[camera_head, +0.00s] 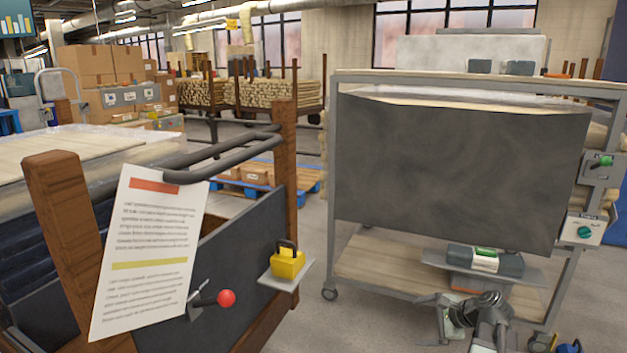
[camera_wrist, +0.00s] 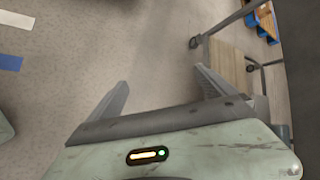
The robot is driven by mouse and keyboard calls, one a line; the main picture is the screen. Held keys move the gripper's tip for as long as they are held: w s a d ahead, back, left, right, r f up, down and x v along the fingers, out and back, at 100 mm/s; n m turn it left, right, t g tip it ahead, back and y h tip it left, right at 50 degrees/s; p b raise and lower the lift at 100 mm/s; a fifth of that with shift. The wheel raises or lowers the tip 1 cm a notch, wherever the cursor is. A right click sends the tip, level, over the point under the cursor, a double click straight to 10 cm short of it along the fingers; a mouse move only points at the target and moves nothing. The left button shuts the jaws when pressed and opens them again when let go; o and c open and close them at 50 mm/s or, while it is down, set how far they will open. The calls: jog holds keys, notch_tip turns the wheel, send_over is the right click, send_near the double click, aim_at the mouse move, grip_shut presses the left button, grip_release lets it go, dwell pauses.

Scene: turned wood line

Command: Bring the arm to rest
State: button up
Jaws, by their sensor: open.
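My gripper (camera_wrist: 161,76) is open in the wrist view, with its two grey fingers spread wide and only bare floor between them. It also shows low at the right in the head view (camera_head: 432,319), in front of the grey cart. My arm is bent there, and part of it is cut off by the bottom edge. Nothing is held. The gripper appears apart from the cart, though its exact distance is hard to tell.
A wooden-post rack (camera_head: 285,180) at left carries a paper sheet (camera_head: 150,250), a red-knobbed lever (camera_head: 226,298) and a yellow padlock (camera_head: 288,264). Clear floor lies between them.

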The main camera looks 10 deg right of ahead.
jog(key=s+a+r+n+g+h+p, duration=0.1)
jog(key=s+a+n+g+h+p, duration=0.2)
jog(key=a+n, duration=0.95)
jog(key=s+a+n+g+p, duration=0.1)
jog(key=a+n+g+p, duration=0.5)
jog(key=a, duration=1.2)
notch_tip(320, 180, up, 38)
jog(key=n+p, duration=0.1)
jog(key=p, duration=3.4)
jog(key=shift+a+t+h+p, duration=0.15)
jog(key=shift+t+h+p, duration=0.25)
jog(key=shift+n, duration=0.25)
